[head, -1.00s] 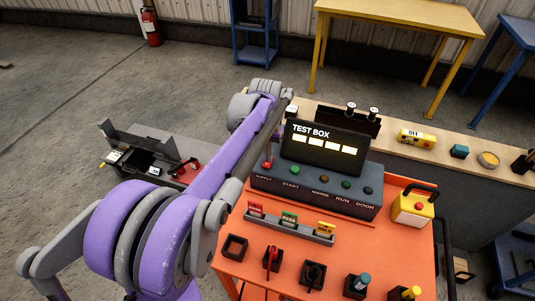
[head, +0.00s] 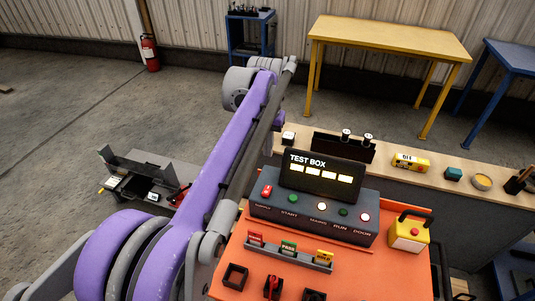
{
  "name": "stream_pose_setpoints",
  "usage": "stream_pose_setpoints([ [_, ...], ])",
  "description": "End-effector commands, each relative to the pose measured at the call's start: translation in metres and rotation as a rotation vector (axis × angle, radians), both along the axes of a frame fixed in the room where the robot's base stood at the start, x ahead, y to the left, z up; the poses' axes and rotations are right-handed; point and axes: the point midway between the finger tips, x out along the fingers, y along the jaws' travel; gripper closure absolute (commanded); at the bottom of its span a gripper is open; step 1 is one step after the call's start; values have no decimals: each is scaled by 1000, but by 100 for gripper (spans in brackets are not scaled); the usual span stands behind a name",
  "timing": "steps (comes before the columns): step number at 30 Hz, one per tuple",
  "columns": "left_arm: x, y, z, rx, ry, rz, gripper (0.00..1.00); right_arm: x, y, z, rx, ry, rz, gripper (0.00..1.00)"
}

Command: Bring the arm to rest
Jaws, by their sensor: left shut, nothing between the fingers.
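My left arm, purple and grey, rises from the lower left of the head view. The test box (head: 315,212) stands on the orange bench (head: 345,284), to the right of the arm and apart from the gripper. My right gripper is out of view.
A wooden-topped counter (head: 460,178) with small items runs behind the bench. A yellow emergency-stop box (head: 409,233) sits at the bench's right.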

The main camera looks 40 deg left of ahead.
Motion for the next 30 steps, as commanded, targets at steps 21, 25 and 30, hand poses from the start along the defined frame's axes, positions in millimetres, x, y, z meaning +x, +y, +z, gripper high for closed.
stream_pose_setpoints([
  [21,-19,-29,-10,16,-46,-41,100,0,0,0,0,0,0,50],
  [25,-51,-68,-31,37,-122,-101,100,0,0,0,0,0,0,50],
  [30,-103,-115,-73,56,-235,-183,100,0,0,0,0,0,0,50],
])
